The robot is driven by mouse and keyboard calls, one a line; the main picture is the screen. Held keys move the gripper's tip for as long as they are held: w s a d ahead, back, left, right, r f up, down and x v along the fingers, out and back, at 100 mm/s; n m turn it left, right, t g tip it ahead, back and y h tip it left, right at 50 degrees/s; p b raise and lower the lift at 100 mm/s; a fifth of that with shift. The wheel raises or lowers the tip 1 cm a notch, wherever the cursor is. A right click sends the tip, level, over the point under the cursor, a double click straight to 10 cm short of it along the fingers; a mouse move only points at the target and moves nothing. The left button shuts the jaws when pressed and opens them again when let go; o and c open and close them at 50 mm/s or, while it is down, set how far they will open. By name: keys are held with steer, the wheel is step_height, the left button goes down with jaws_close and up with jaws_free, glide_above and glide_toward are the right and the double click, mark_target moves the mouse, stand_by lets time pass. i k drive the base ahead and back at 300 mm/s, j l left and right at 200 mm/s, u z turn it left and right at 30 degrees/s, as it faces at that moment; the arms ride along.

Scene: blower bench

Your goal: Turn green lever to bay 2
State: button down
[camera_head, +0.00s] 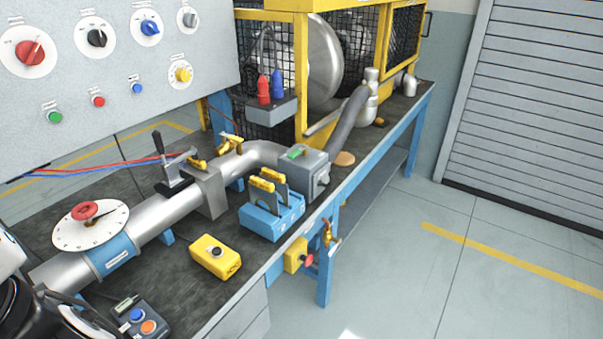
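A small green lever or handle (297,152) lies on top of a grey box (308,170) in the pipe line, near the middle of the bench. No bay numbers can be read at this size. White and black parts of my arm show at the lower left edge. My gripper's fingers cannot be seen, and nothing of mine touches the green lever.
A blue block with yellow-topped levers (272,217) stands just in front of the grey box. A yellow button box (215,256), a dial (72,236) and a black-handled lever (172,172) are nearer. A knob panel (120,120) hangs at left. The right floor is clear.

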mark_target(294, 155)
steer(key=i+l+z, duration=0.2)
steer(key=i+l, duration=0.2)
steer(key=l, duration=0.15)
steer(key=i+l+z, duration=0.2)
steer(key=i+l, duration=0.2)
steer(key=l, duration=0.1)
